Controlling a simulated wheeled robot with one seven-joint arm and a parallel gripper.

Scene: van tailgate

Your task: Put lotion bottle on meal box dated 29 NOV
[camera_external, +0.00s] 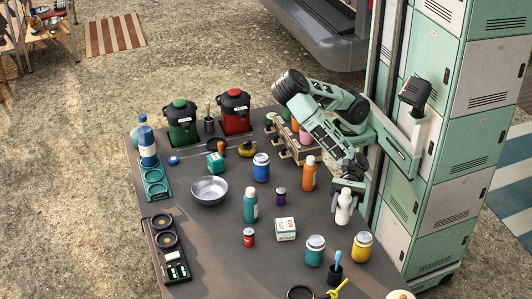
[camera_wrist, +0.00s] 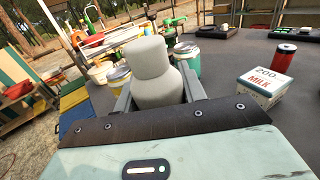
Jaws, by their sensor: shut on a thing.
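My gripper (camera_external: 347,189) is shut on a white bottle with a rounded shoulder and wide cap (camera_external: 343,210), which I take as the lotion bottle. In the wrist view the bottle (camera_wrist: 152,80) stands between the two fingers of my gripper (camera_wrist: 156,92). It looks upright near the table's right edge; I cannot tell whether its base touches the table. No date reading 29 NOV is legible. A white carton (camera_external: 285,230) lies left of and below the bottle; in the wrist view this carton (camera_wrist: 262,88) reads "200" and "MILK".
An orange bottle (camera_external: 309,174) and a teal bottle (camera_external: 251,206) stand nearby. A teal jar (camera_external: 315,251) and a yellow jar (camera_external: 361,246) stand near the front right. A red can (camera_external: 249,237) is beside the carton. Green lockers (camera_external: 440,150) border the right side.

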